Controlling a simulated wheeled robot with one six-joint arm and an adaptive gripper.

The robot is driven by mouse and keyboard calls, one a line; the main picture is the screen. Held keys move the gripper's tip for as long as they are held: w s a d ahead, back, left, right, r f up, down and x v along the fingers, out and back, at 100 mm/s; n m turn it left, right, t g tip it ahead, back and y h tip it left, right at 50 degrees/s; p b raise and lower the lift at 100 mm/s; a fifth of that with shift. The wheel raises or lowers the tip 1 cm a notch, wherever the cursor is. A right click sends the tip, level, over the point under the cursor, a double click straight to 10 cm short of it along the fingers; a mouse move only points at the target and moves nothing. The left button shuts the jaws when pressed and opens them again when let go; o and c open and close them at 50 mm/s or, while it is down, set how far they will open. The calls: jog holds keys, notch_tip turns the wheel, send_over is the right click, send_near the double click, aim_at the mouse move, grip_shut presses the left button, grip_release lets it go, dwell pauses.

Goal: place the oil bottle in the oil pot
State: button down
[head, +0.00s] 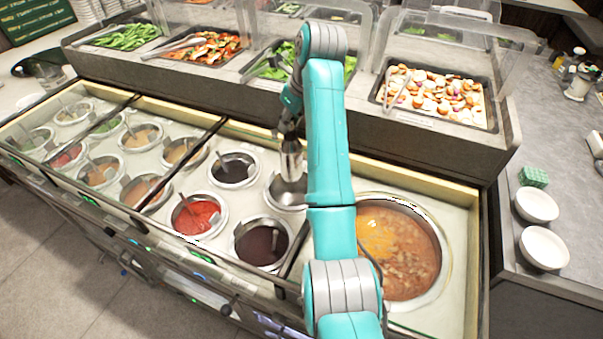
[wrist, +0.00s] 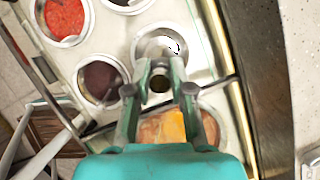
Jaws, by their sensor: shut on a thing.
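My gripper (head: 290,128) points down and is shut on the oil bottle (head: 291,160), a narrow grey, shiny bottle that looks upright. In the wrist view the bottle (wrist: 159,84) shows as a dark round top between the two fingers (wrist: 160,76). The oil pot (head: 273,198) is a bare metal well in the counter, right of the dark wells; my arm hides its right side. The pot also shows in the wrist view (wrist: 143,43), just past the fingertips. The bottle's lower end overlaps the pot in the head view; I cannot tell whether it is inside the rim.
A dark sauce well (head: 234,170), a red sauce well (head: 197,215) and a brown sauce well (head: 260,243) lie left of the pot. A large soup pot (head: 405,260) is to the right. Food trays under clear guards (head: 435,98) stand behind.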

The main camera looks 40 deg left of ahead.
aim_at(291, 149)
jog(key=shift+f, duration=4.45)
jog(key=c, duration=1)
grip_release()
